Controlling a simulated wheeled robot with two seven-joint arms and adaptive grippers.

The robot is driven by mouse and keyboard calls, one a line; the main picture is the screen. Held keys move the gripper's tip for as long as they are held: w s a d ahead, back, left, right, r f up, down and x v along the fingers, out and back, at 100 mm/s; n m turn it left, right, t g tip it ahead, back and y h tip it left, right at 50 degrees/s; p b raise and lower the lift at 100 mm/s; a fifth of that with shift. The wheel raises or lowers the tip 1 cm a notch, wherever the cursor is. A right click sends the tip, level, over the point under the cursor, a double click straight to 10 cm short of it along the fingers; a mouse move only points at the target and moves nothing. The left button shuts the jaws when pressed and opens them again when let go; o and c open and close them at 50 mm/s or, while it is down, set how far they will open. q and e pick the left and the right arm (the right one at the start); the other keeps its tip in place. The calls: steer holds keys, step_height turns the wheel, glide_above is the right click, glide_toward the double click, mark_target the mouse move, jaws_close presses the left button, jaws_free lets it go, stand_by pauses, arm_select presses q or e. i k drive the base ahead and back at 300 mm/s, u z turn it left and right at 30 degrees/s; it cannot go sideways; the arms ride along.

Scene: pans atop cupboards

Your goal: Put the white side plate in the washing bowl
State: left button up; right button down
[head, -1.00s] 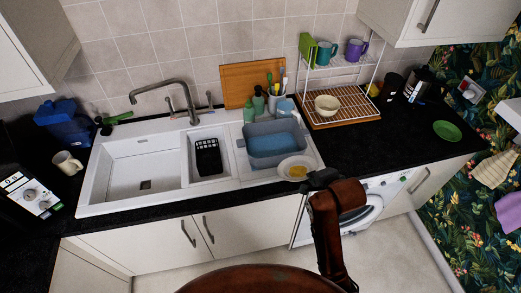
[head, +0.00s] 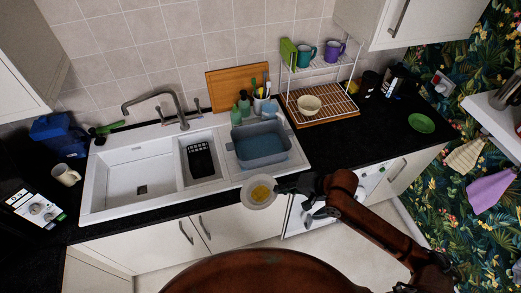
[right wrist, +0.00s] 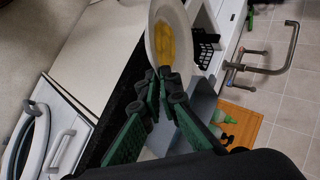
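The white side plate (head: 251,201) has a yellow patch (head: 262,192) in its middle; I cannot tell if this is food or a mark. My right gripper (head: 279,187) is shut on the plate's rim and holds it in the air in front of the counter edge. The fingers (right wrist: 165,74) pinch the rim of the plate (right wrist: 151,42) in the right wrist view too. The grey-blue washing bowl (head: 269,161) stands on the drainer, behind the plate in the head view, with a blue inside. My left gripper is not in view.
The white sink (head: 112,208) with a black basket (head: 200,158) lies left of the bowl. A tap (head: 178,104), green bottles (head: 244,104) and a utensil pot (head: 261,105) stand behind. A white rack (head: 350,72) with cups stands right. The right counter is mostly clear.

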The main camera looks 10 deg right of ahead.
mark_target(256, 152)
steer(key=i, duration=1)
